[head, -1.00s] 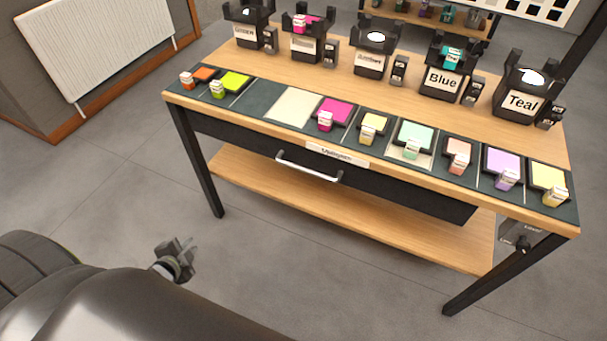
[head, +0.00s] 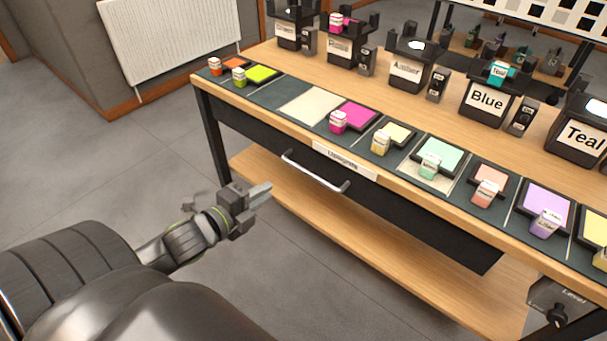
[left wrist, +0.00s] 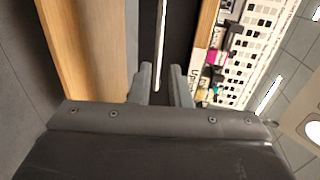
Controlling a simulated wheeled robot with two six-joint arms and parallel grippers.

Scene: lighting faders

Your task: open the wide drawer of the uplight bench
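The uplight bench has a wooden top (head: 390,92) and a wide dark drawer (head: 420,214) under its front edge, which looks closed. The drawer's silver bar handle (head: 312,174) sits below a white label. My right gripper is not in view.
A lower wooden shelf (head: 350,247) runs under the drawer, and a black leg (head: 212,135) stands at the bench's left end. Coloured pads with small labelled blocks line the front edge; black labelled holders such as Blue (head: 487,101) stand behind. The floor before the bench is clear.

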